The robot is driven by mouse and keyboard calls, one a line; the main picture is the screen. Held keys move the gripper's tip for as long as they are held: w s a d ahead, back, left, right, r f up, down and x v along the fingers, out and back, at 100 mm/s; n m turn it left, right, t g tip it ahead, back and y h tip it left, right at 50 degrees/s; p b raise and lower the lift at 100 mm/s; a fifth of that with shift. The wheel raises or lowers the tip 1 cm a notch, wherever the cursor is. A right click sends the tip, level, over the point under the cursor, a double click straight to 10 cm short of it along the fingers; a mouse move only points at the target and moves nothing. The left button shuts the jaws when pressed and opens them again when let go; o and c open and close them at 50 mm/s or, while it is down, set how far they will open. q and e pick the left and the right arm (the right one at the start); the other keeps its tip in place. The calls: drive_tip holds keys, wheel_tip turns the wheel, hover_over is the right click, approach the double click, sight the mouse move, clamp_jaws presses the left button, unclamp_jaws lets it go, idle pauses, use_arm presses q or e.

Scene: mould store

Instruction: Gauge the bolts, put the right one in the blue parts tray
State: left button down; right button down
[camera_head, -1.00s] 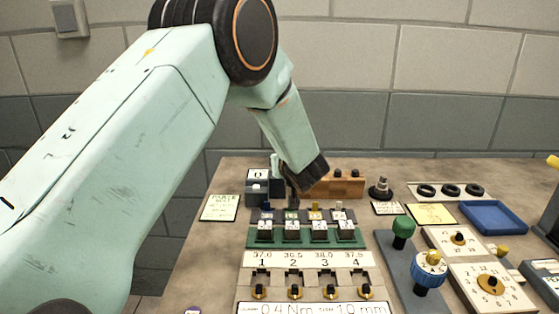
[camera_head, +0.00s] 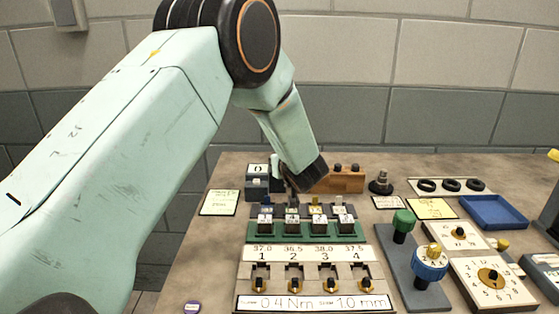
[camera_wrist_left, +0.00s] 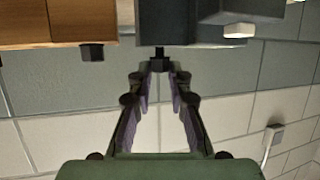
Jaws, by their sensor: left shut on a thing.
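My left gripper (camera_wrist_left: 160,80) is shut on a small black bolt (camera_wrist_left: 160,65). The bolt's thin stem meets the dark grey block (camera_wrist_left: 200,22); I cannot tell how deep it sits. In the head view my left arm mostly hides this gripper (camera_head: 292,188), behind the green rack, beside the grey gauge box (camera_head: 257,184) whose display seems to read 0. The wooden block (camera_head: 345,183) holds dark bolts, with one bolt head (camera_wrist_left: 92,53) showing in the wrist view. The blue parts tray (camera_head: 494,227) lies empty at the right. My right gripper is not in view.
Green (camera_head: 403,222) and blue (camera_head: 430,264) knobs stand to the right. Black rings lie on a white strip (camera_head: 479,190). A wall closes the back.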

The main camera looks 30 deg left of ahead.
use_arm(q)
drive_tip(key=shift+f, duration=0.45)
drive_tip(key=c, duration=1.2)
unclamp_jaws()
drive_tip(key=shift+o, duration=0.2)
drive_tip(key=o, duration=0.4)
drive_tip(key=shift+r, duration=0.1)
wheel_tip(320, 180, up, 7)
drive_tip(key=p, duration=0.7)
drive_tip(key=shift+r+p, duration=0.2)
drive_tip(key=shift+p, duration=0.15)
drive_tip(key=shift+r, duration=0.1)
